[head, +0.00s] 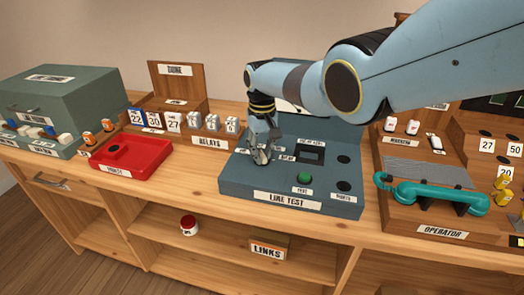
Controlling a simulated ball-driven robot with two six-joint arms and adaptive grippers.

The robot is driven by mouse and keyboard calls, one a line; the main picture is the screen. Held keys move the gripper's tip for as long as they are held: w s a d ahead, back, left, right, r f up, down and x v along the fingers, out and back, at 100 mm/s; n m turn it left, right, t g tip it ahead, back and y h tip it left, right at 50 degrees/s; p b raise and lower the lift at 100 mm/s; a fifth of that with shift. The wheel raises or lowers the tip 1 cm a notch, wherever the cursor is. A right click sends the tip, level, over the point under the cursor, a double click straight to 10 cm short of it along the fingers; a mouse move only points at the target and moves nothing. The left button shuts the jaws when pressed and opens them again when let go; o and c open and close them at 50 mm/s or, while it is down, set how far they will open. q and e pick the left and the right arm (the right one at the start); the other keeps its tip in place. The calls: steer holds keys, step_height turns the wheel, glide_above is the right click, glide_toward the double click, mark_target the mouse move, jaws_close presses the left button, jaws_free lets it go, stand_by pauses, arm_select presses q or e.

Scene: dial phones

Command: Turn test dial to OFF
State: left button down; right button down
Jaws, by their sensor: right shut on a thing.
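The grey-blue line test console (235,188) stands in the middle of the bench, with a "LINE TEST" plate on its front. My right gripper (262,160) reaches down from the right onto the left part of its top. It is shut on the test dial there; the fingers hide the dial, and its pointer and OFF mark cannot be read. A green button (305,177) and dark round sockets sit to the right of the gripper. My left gripper is not in view.
A red tray (150,160) and a wooden relay rack (178,88) are to the left. A teal handset (430,195) lies on the operator station at right. A links box (269,247) and red-and-white jar (188,225) are on the shelf below. My right arm spans the upper right.

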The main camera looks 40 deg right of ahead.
mark_target(262, 154)
steer(key=n, duration=0.6)
steer(key=shift+n, duration=0.3)
stand_by(0.4)
steer(key=c, duration=1.3)
jaws_free()
step_height(262, 154, up, 12)
